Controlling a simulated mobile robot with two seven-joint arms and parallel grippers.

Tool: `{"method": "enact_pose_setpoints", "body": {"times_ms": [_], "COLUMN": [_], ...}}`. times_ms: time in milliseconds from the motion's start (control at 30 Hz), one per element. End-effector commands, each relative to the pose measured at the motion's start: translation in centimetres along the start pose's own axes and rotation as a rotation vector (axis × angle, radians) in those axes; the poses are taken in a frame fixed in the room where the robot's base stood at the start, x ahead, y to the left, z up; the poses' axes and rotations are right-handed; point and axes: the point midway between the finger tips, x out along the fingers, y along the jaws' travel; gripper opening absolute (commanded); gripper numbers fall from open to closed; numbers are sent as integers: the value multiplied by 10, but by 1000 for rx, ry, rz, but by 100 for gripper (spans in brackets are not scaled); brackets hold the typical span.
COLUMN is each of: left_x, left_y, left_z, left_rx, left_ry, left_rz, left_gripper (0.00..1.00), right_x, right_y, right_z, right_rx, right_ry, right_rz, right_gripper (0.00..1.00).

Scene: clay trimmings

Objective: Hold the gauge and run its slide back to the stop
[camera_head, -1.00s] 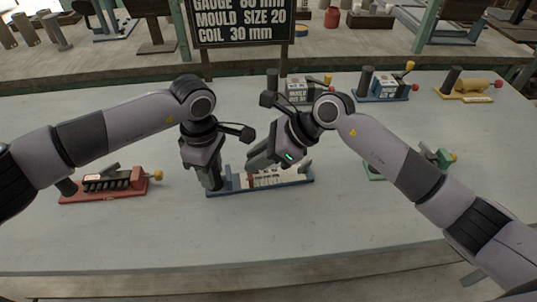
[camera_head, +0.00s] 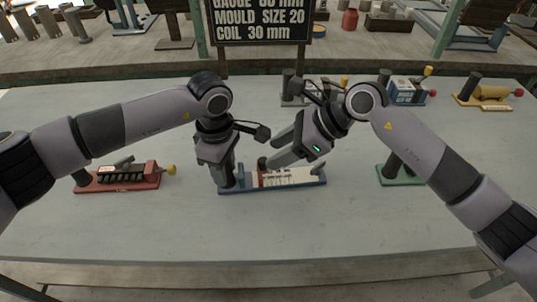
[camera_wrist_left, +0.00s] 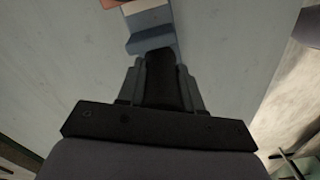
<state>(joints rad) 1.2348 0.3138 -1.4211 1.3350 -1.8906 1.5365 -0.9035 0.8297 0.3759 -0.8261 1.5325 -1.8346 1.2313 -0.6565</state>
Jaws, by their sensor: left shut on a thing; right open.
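The gauge is a blue base (camera_head: 305,184) with a white scale face (camera_head: 290,176), lying on the table in front of me. A red slide (camera_head: 262,178) stands left of the scale, near a raised blue block (camera_head: 240,181), with a small gap between them. In the left wrist view the same gripper (camera_wrist_left: 162,75) points at the blue base (camera_wrist_left: 150,35). My right gripper (camera_head: 272,163) is open, its fingertips just right of the slide's top; contact cannot be told.
A red device (camera_head: 118,180) lies to the left and a green one (camera_head: 400,176) to the right, partly behind my right arm. Blue and yellow devices (camera_head: 405,92) (camera_head: 488,94) stand at the back. A sign (camera_head: 262,22) rises behind. The table front is clear.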

Motion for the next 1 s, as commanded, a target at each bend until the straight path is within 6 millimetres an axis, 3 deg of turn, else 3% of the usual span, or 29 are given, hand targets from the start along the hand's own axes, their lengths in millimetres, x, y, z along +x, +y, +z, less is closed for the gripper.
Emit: {"method": "enact_pose_setpoints", "body": {"times_ms": [200, 400, 867, 900, 967, 1000], "left_x": [-1, -1, -1, -1, -1, -1], "left_y": [0, 0, 0, 1, 0, 0], "left_z": [0, 0, 0, 0, 0, 0], "left_rx": [0, 0, 0, 0, 0, 0], "left_ry": [-1, -1, -1, -1, -1, -1], "left_rz": [2, 2, 2, 2, 2, 2], "left_gripper": [0, 0, 0, 45, 64, 65], "right_x": [-48, -73, -79, -79, -79, -79], "right_y": [-1, 0, 0, 0, 0, 0], "right_z": [0, 0, 0, 0, 0, 0], "right_rx": [-1, -1, 0, 0, 0, 0], "right_ry": [1, 0, 0, 0, 0, 0], "right_rz": [-4, 0, 1, 1, 1, 1], "right_gripper": [50, 50, 50, 50, 50, 50]}}
